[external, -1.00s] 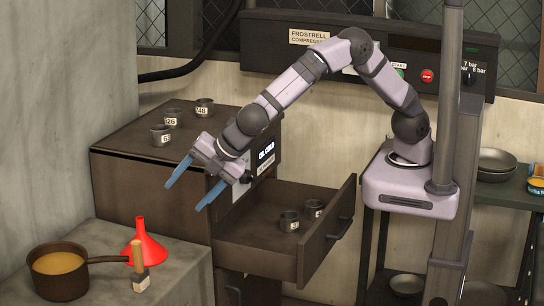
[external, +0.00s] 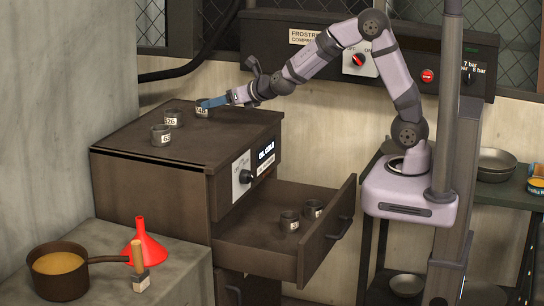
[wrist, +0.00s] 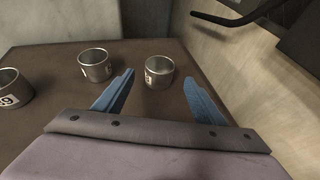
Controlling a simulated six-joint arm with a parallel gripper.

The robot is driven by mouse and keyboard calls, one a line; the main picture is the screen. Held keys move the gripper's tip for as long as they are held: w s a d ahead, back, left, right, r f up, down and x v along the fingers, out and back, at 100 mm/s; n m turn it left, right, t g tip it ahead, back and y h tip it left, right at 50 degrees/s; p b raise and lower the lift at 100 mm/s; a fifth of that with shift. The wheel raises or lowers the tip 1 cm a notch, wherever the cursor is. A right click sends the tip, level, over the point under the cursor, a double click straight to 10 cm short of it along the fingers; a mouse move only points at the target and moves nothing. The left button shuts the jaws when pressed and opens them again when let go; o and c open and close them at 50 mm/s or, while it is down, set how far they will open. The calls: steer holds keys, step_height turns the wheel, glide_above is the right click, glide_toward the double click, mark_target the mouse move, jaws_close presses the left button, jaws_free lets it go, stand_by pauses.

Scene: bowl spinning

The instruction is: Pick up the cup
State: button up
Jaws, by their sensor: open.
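Several small grey metal cups with white number labels stand on the brown cabinet top. The cup labelled 48 (external: 203,113) is at the back right, the 26 cup (external: 172,118) is left of it, and the 63 cup (external: 160,135) is nearer the front. My gripper (external: 205,102) is low over the cabinet top at the 48 cup, its blue fingers covering part of it. In the wrist view my gripper (wrist: 158,80) is open and empty, with one cup (wrist: 158,70) upright between and slightly beyond the fingertips. Contact cannot be told.
Two more cups (external: 289,221) stand in the open drawer (external: 255,240). A second cup (wrist: 95,66) is just left of the left finger. The wall (wrist: 255,70) is close on the right, with a black hose (wrist: 270,10). A saucepan (external: 60,270) and red funnel (external: 143,248) stand at front left.

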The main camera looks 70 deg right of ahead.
steer(key=shift+s+d+f, duration=0.1)
steer(key=shift+d, duration=0.05)
steer(key=shift+p+x, duration=0.4)
steer(key=shift+x, duration=0.7)
steer(key=shift+w+f+p, duration=0.15)
steer(key=shift+w+p, duration=0.4)
steer(key=shift+w, duration=0.1)
steer(key=shift+p+x, duration=0.85)
steer(key=shift+x, duration=1.1)
steer(key=shift+c, duration=0.6)
steer(key=c, duration=1)
